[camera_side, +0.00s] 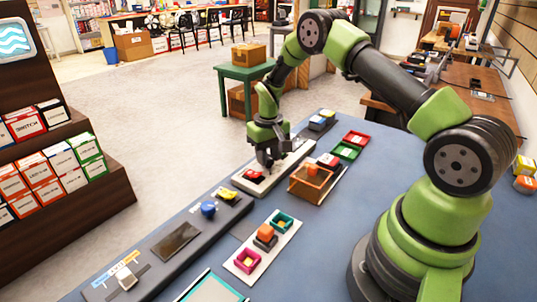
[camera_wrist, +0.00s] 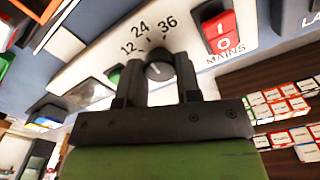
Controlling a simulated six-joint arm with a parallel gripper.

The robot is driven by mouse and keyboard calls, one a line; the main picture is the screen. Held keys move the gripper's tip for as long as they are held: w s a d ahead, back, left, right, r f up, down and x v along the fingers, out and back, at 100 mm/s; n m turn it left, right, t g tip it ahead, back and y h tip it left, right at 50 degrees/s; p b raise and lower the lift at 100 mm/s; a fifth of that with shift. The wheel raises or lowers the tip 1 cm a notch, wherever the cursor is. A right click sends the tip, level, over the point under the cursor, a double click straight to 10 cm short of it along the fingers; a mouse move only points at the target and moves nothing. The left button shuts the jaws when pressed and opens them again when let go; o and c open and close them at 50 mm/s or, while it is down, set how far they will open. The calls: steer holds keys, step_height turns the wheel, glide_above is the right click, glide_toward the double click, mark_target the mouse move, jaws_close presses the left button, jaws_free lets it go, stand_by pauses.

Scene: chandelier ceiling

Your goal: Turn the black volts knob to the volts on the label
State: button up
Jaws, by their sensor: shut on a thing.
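The black volts knob (camera_wrist: 158,67) is on a pale panel (camera_wrist: 90,55), with the numbers 12, 24 and 36 printed around it in the wrist view. A small light mark shows on the knob's face, but I cannot tell surely which number it points at. My gripper (camera_wrist: 157,82) is shut on the knob, one finger on each side. In the side view my gripper (camera_side: 267,160) points down at the panel and hides the knob. I cannot make out a label giving the volts.
A red MAINS switch (camera_wrist: 218,35) is close beside the knob, and a green part (camera_wrist: 115,74) shows at the other side.

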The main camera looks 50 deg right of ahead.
mark_target(269, 157)
steer(key=o, duration=0.9)
step_height(269, 157, up, 9)
steer(key=shift+r, duration=0.5)
